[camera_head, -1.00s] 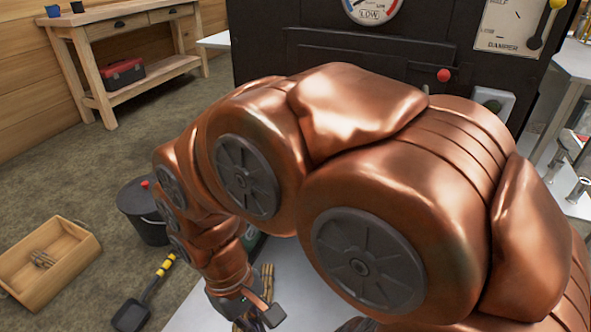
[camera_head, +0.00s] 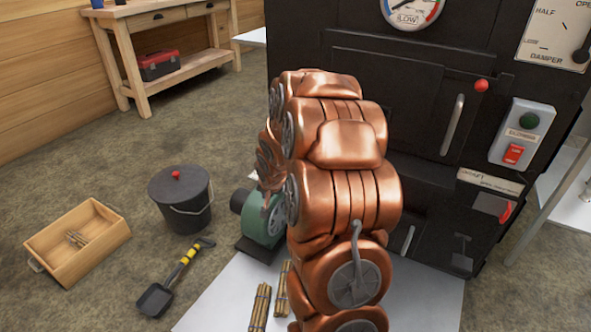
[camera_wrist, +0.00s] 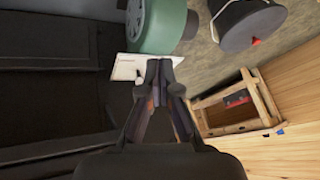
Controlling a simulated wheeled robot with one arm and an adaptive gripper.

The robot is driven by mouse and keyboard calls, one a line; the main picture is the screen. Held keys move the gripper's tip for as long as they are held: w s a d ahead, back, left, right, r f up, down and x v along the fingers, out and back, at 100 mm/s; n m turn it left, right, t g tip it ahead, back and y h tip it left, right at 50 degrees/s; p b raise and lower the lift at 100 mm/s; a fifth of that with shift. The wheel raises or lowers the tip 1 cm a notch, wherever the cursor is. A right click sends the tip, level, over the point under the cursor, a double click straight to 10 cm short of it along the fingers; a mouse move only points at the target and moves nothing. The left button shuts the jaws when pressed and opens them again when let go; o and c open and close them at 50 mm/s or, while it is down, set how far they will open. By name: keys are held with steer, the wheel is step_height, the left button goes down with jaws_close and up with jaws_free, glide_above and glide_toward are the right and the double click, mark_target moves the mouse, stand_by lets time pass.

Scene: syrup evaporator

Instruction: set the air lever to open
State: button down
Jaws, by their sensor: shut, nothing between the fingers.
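In the head view, a pale label plate (camera_head: 490,182) sits low on the right of the black evaporator front, its text too small to read. A red-tipped handle (camera_head: 506,212) is just below it, possibly the air lever; I cannot tell its setting. In the wrist view, my gripper (camera_wrist: 163,66) is shut and empty, its fingertips in front of a white plate (camera_wrist: 125,66) with a small knob beside it. I cannot tell whether that is the air lever's plate or whether I touch it. In the head view my gripper is hidden behind my copper arm.
A green blower (camera_head: 262,220) stands close behind my arm. A lidded bucket (camera_head: 180,205), a shovel (camera_head: 157,298) and a wooden crate (camera_head: 60,228) are on the floor to the left. The black door's handle (camera_head: 452,125) juts out. Stick bundles (camera_head: 260,306) lie on the pale sheet.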

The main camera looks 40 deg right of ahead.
steer(key=w+d+f+m+t, duration=0.2)
steer(key=d, duration=0.5)
steer(key=w+d+f+m+t, duration=0.2)
steer(key=w+d+f, duration=0.1)
steer(key=d, duration=0.3)
steer(key=s+d+f+m+t+h+p, duration=0.1)
steer(key=s+d+f+m+t, duration=0.15)
steer(key=d, duration=0.35)
steer(key=s+d+f+m+t+h+p, duration=0.1)
steer(key=d+m+t, duration=0.2)
steer(key=d, duration=0.2)
steer(key=b+x, duration=0.1)
steer(key=x, duration=0.2)
steer(key=b+x, duration=0.2)
steer(key=x, duration=0.2)
steer(key=a+f+b+x, duration=0.1)
steer(key=x, duration=0.3)
steer(key=shift+w+f, duration=0.1)
steer(key=shift+w+a+f+g+b, duration=0.25)
steer(key=shift+w+a+b, duration=0.2)
steer(key=shift+w, duration=0.3)
steer(key=shift+w+a+r+h, duration=0.1)
steer(key=shift+a+h, duration=0.05)
steer(key=shift+h, duration=0.15)
